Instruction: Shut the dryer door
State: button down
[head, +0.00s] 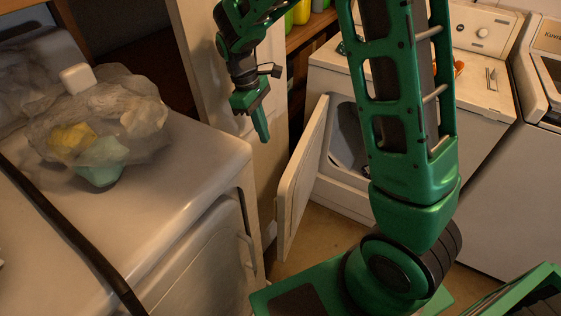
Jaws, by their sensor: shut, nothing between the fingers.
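The dryer (470,85) is a white machine at the back right, partly hidden behind my green arm. Its door (303,170) stands open, swung out to the left and toward me, seen nearly edge-on. The dark drum opening (343,138) shows between the door and my arm. My gripper (262,136) points down to the left of the door's upper edge, at the upper middle of the view. It is shut and empty, and it looks apart from the door, though the depth between them is hard to judge.
A white appliance (205,160) fills the left front, with a plastic bag of items (105,110) on top. A pale panel (200,50) stands behind my gripper. Another white machine (545,70) is at the far right. Some floor (318,236) is free below the door.

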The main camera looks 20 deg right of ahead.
jog(key=s+d+f, duration=0.4)
jog(key=f, duration=0.6)
dwell(0.4)
jog(key=shift+s, duration=0.15)
